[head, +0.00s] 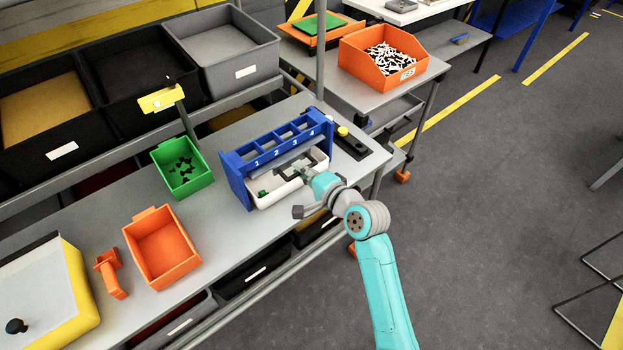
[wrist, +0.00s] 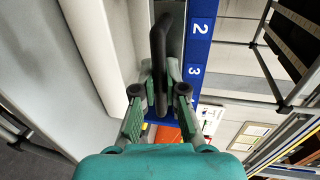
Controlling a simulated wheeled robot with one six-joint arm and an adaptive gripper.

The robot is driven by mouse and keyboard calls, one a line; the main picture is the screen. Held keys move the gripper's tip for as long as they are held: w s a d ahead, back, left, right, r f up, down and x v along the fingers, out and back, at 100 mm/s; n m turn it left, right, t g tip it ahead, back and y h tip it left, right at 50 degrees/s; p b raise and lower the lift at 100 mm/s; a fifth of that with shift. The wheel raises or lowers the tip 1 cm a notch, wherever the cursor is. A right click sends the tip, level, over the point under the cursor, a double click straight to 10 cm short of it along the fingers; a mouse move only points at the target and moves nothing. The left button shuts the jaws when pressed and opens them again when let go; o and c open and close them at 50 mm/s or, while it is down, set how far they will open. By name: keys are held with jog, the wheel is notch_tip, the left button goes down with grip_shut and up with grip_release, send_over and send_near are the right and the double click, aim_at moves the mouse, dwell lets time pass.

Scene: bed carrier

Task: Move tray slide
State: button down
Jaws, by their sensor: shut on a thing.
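The blue frame (head: 236,176) numbered 1 to 4 stands on the grey bench. A white tray (head: 266,199) sits at its front, with a grey slide (head: 300,151) above it. My gripper (head: 304,173) is at the front of the frame, over the tray. In the wrist view my gripper (wrist: 159,98) is shut on a black bar handle (wrist: 158,45), which stands between its two fingers. The blue edge with 2 and 3 (wrist: 197,50) is just right of the handle. The fingertips are small in the head view, and my arm hides part of the tray.
A green bin (head: 196,184) with black parts and an empty orange bin (head: 163,252) stand left of the frame. A black fixture with a yellow knob (head: 343,131) is close on the right. An orange box of parts (head: 360,55) stands farther back.

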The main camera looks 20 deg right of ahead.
jog(key=shift+r+x, duration=0.25)
jog(key=shift+x, duration=0.85)
jog(key=c, duration=1.2)
grip_release()
jog(key=shift+w, duration=0.1)
jog(key=v, duration=1.2)
